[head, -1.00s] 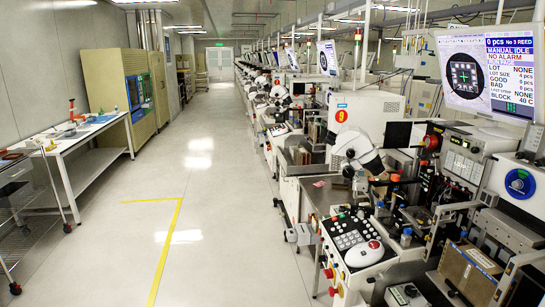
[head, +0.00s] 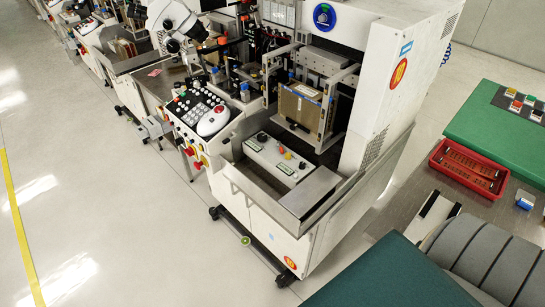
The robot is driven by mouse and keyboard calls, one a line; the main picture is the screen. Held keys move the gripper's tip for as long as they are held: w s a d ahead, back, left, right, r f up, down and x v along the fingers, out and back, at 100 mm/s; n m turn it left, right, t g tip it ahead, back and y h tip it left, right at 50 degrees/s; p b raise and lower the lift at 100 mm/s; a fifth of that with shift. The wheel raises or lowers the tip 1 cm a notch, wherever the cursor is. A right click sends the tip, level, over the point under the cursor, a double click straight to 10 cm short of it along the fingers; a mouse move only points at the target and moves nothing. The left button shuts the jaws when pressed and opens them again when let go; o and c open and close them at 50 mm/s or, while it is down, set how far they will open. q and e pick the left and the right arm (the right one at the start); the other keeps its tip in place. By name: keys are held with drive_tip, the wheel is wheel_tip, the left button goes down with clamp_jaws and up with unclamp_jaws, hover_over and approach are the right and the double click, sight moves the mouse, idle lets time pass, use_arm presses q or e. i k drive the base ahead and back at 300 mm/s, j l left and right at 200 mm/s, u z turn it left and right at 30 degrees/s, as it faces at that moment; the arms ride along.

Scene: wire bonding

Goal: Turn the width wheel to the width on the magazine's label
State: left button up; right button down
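A brown box-like magazine (head: 299,108) stands upright in a metal frame at the near end of the wire bonder, in the head view. A pale strip along its top edge may be its label, but no width can be read. I cannot identify the width wheel for sure. A small panel (head: 280,158) with knobs and buttons lies below the magazine. Neither of my grippers shows.
A white cabinet (head: 395,75) stands right of the magazine. A table at right holds a green mat (head: 495,130) and a red tray (head: 468,168). Open floor (head: 110,190) lies at left.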

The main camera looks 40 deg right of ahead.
sight(261, 137)
drive_tip(key=z, duration=0.3)
drive_tip(key=i+j+z, duration=0.1)
drive_tip(key=z, duration=0.3)
drive_tip(key=i+j+z, duration=0.1)
drive_tip(key=j+z, duration=0.45)
drive_tip(key=z, duration=0.2)
